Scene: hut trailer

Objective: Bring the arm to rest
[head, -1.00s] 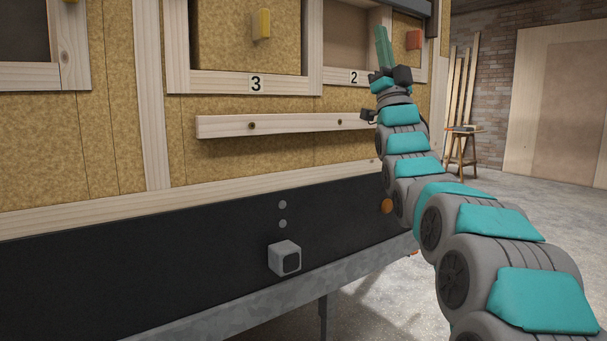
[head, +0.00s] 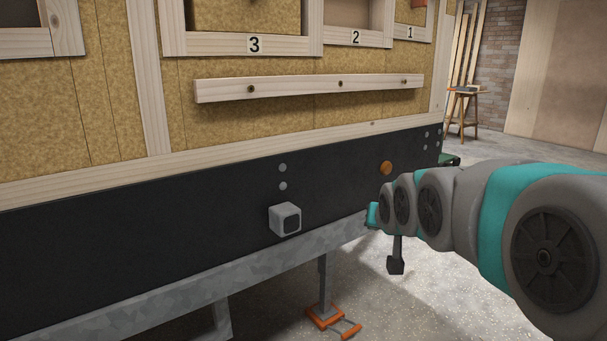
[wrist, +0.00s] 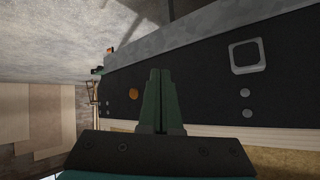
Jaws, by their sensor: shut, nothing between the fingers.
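My arm (head: 455,205) stretches in from the right in the head view, folded low and nearly level, in front of the trailer's dark lower skirt (head: 120,238). Its links hide one another, and I cannot make out the fingers there. In the wrist view my gripper (wrist: 161,72) has its two green fingers together with nothing between them. The fingers appear in front of the dark skirt, which shows upside down. They look apart from it, though the distance is hard to judge.
A wooden rail (head: 300,87) runs below the numbered openings. A grey box (head: 285,219) and an orange round reflector (head: 386,168) sit on the skirt. A galvanised beam (head: 190,281) and an orange-footed support leg (head: 323,290) are below. A stool (head: 463,110) stands far back. Floor is open at right.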

